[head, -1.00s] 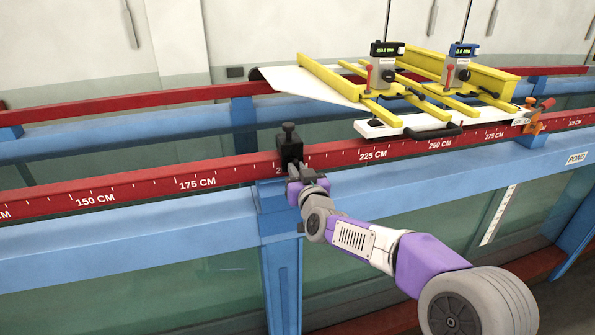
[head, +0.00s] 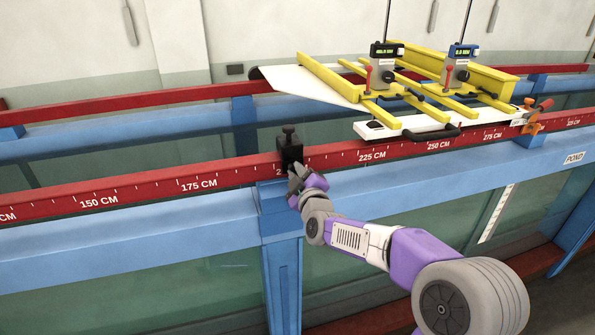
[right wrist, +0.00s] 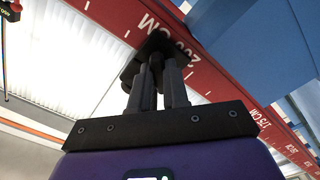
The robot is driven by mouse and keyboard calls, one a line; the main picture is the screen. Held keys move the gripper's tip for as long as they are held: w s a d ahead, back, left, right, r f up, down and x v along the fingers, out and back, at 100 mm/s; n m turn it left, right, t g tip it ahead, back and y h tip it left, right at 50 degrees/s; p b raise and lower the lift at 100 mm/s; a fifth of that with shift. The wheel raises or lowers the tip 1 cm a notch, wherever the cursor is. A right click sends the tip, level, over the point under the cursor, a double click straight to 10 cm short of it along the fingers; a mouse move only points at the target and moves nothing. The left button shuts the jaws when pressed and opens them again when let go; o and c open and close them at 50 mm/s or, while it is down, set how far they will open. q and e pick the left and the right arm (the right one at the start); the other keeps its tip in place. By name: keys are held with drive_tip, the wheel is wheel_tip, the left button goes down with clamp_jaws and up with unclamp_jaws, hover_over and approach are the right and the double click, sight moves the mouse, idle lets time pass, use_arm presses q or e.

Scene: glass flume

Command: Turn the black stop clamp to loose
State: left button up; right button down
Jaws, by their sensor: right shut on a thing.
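The black stop clamp (head: 290,146) sits on the red scale rail (head: 215,183) near the 200 CM mark, with a small knob on its top. It also shows in the right wrist view (right wrist: 148,47), dark against the rail. My right gripper (head: 295,176) is at the clamp's near face, and its wrist is rolled over at a tilt. In the right wrist view its two fingers (right wrist: 158,78) are close together, shut on the clamp's near-side part. The gripped part itself is mostly hidden by the fingers. My left gripper is in neither view.
Yellow-framed carriage with two gauges (head: 445,85) stands on the rails at right. An orange clamp (head: 535,115) is on the near rail beyond it. Blue flume beams (head: 130,240) run below the rail. The rail left of the black clamp is clear.

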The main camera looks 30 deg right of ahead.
drive_tip(key=shift+n, duration=1.1)
drive_tip(key=c, duration=1.1)
unclamp_jaws()
drive_tip(key=shift+b+v, duration=0.35)
drive_tip(key=shift+v, duration=3.45)
drive_tip(key=shift+f, duration=0.1)
